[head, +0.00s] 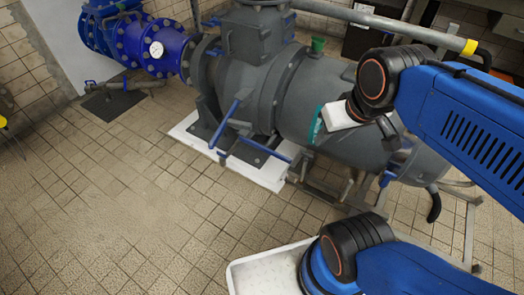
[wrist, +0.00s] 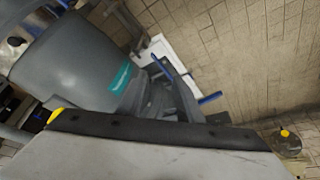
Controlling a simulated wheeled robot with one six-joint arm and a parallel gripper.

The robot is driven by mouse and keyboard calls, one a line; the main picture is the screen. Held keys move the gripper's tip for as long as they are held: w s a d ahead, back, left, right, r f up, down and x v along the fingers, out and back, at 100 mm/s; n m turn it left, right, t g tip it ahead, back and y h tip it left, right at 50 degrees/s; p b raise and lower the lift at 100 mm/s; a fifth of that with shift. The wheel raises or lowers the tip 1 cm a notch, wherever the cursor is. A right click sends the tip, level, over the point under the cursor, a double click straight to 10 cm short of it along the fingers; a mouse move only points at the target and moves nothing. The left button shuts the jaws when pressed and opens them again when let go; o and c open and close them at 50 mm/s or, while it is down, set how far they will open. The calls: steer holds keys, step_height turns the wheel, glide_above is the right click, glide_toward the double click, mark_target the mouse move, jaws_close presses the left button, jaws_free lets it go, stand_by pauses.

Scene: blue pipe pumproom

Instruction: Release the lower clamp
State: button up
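Blue-handled levers sit at the foot of the grey pump (head: 325,85). One blue handle (head: 229,121) slants up from the base, and a lower blue bar (head: 265,147) lies nearly flat over the white plinth. I cannot tell for sure which one is the lower clamp. The wrist view shows a blue bar (wrist: 164,69) and a short blue handle (wrist: 210,98) beside the pump. My gripper (head: 338,116) is in front of the pump, to the right of the blue levers and apart from them. Its fingers are not clear, and nothing is seen held.
The white plinth (head: 268,178) edges the pump. Tiled floor (head: 110,195) at left is clear.

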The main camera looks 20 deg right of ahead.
stand_by(0.3)
steer(key=n+g, duration=0.5)
steer(key=n, duration=0.3)
glide_above(281, 155)
step_height(281, 155, down, 24)
steer(key=f, duration=0.1)
step_height(281, 155, down, 17)
steer(key=shift+f, duration=0.1)
steer(key=shift+c, duration=0.6)
jaws_close()
